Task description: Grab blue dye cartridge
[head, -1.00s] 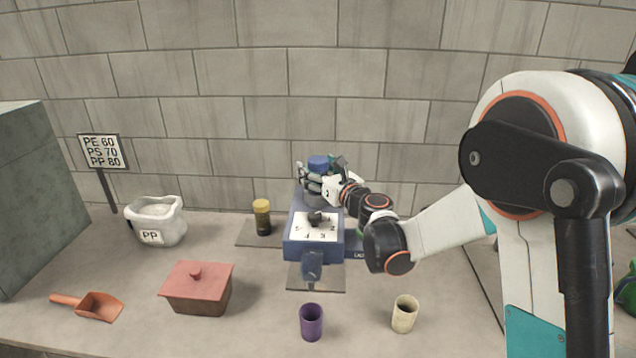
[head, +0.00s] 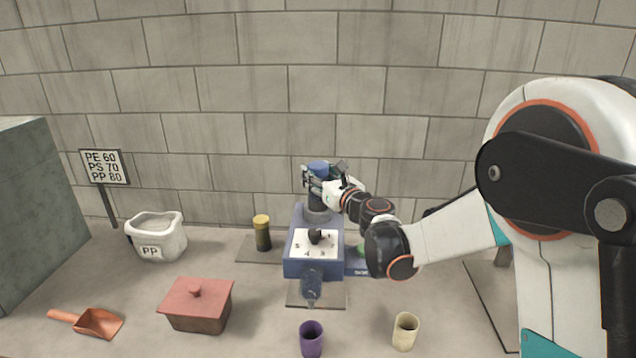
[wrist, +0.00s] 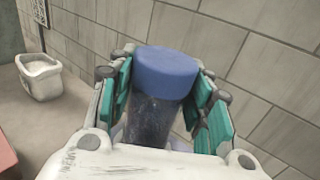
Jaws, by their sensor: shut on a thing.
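The blue dye cartridge (head: 318,169) has a blue cap and a dark, see-through body. It stands upright over the back of the blue machine (head: 301,262), which has a white dial face and a dark knob. My gripper (head: 322,181) is shut on the cartridge from the right side. In the wrist view the blue cap (wrist: 166,72) sits between my two teal-padded fingers (wrist: 165,100), with the dark body below it. The lower end of the cartridge is partly hidden, so I cannot tell whether it touches its seat.
A yellow-capped cartridge (head: 262,233) stands left of the machine. A clear bottle-like part (head: 311,286), a purple cup (head: 311,338) and a cream cup (head: 405,331) are in front. A lidded box (head: 197,304), orange scoop (head: 97,322) and PP bag (head: 156,237) lie left. The wall is close behind.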

